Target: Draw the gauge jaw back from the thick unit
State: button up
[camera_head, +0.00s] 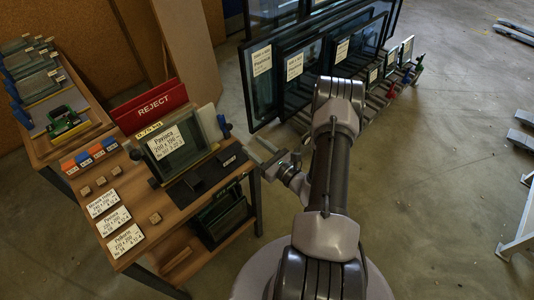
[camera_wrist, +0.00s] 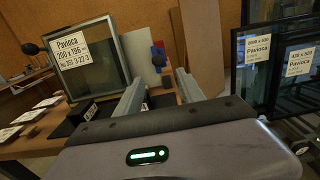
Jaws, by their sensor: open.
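The thick unit (camera_head: 178,150) is a dark-framed glass pane with a white label, standing upright on the wooden bench; it also shows at the left in the wrist view (camera_wrist: 92,68). A blue part (camera_head: 225,129), which may belong to the gauge jaw, is at its right edge; in the wrist view a blue and red part (camera_wrist: 158,52) shows there. I cannot tell whether the jaw touches the glass. My gripper (camera_head: 267,160) is open and empty, just right of the bench edge. In the wrist view my gripper (camera_wrist: 160,76) has its fingers apart, with the blue part beyond them.
Black blocks (camera_head: 231,157) stand on a dark mat before the unit. A red REJECT board (camera_head: 150,106) is behind it. White label cards (camera_head: 109,210) lie on the bench. A rack of large glass panes (camera_head: 263,92) stands behind my arm. The floor at right is mostly clear.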

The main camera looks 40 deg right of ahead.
jog(key=s, duration=0.6)
jog(key=shift+s+p, duration=0.3)
jog(key=shift+s, duration=0.05)
jog(key=shift+d, duration=0.1)
